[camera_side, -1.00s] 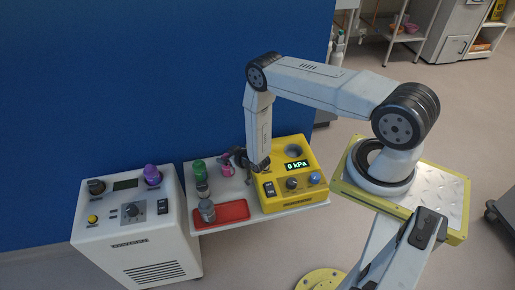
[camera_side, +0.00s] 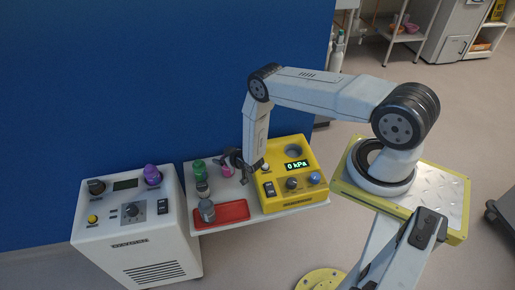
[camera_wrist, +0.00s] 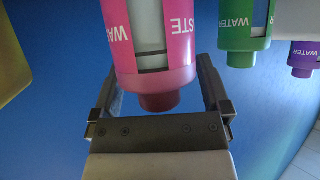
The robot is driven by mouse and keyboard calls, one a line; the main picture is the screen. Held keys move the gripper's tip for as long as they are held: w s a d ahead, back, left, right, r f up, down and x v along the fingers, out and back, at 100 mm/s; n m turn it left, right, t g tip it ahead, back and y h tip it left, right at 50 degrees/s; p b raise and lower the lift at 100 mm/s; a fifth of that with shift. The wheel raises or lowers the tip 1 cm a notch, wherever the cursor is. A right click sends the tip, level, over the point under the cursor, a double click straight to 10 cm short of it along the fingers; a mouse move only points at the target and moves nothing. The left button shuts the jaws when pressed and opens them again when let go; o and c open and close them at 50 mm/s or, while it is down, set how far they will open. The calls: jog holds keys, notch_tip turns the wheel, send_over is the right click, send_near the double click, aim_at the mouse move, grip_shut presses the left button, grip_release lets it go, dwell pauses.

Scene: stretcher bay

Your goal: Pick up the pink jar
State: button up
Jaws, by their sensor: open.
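The pink jar (camera_side: 227,171) stands on the white shelf, left of the yellow unit, and is partly hidden by my gripper (camera_side: 237,160). In the wrist view the pink jar (camera_wrist: 150,60) is large, with "WASTE" lettering and a narrower neck pointing down the picture. My gripper (camera_wrist: 158,85) is open, with one finger on each side of the jar's lower part in the picture. No grip shows, and I cannot tell how deep the jar sits between the fingers.
A green jar (camera_wrist: 245,30) is close to the right in the wrist view, with a purple jar (camera_wrist: 304,58) beyond it. A grey jar (camera_side: 207,211) is at the red tray (camera_side: 235,211). The yellow unit (camera_side: 300,156) stands right of my gripper. A blue wall (camera_side: 120,90) is behind.

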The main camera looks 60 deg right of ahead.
jog(key=c, duration=1.1)
grip_shut()
jog(key=shift+s, duration=0.1)
jog(key=shift+f, duration=0.1)
